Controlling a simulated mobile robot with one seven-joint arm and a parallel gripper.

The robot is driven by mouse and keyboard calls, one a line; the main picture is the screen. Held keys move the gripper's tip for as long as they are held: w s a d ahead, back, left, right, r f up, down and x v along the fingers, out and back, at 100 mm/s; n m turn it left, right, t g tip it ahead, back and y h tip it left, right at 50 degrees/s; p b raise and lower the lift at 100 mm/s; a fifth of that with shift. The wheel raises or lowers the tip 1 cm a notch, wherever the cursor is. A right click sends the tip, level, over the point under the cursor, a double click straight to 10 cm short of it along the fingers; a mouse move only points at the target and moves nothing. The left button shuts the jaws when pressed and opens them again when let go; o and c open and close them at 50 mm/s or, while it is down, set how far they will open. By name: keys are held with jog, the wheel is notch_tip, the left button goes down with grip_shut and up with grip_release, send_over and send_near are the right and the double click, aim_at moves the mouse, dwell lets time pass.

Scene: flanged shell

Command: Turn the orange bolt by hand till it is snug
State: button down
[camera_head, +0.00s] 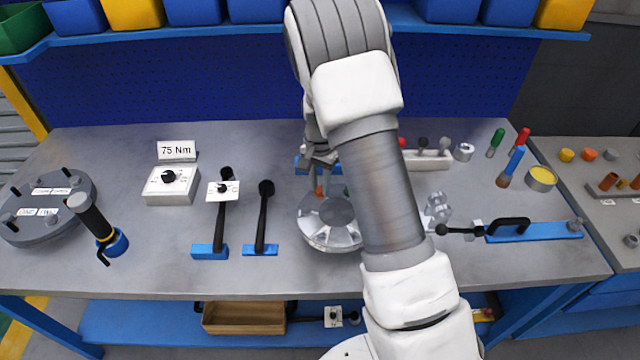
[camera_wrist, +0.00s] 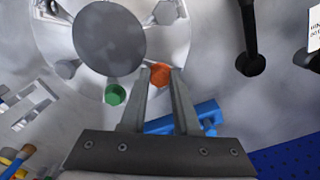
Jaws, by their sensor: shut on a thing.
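The orange bolt (camera_wrist: 160,74) sits at the rim of the flanged shell (camera_wrist: 72,92) in the wrist view. My gripper (camera_wrist: 158,84) has its two fingers on either side of the bolt head and is shut on it. In the head view my gripper (camera_head: 318,176) reaches down at the back of the shell (camera_head: 328,236), and a bit of the orange bolt (camera_head: 319,191) shows below it. A green bolt (camera_wrist: 115,95) stands beside the orange one, and plain grey bolts (camera_wrist: 165,12) stand elsewhere on the flange. My arm hides the shell's right side in the head view.
A blue block (camera_wrist: 185,118) lies just behind the bolt. A blue tool (camera_head: 535,231) lies to the right.

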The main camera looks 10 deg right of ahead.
aim_at(320, 190)
jog(key=shift+w+r, duration=0.2)
jog(key=shift+r, duration=0.05)
jog(key=c, duration=0.9)
grip_release()
jog(key=shift+o, duration=1.3)
jog(key=shift+s, duration=0.1)
jog(key=shift+f, duration=0.1)
notch_tip(320, 190, up, 18)
jog(key=shift+f, duration=0.25)
jog(key=shift+s, duration=0.1)
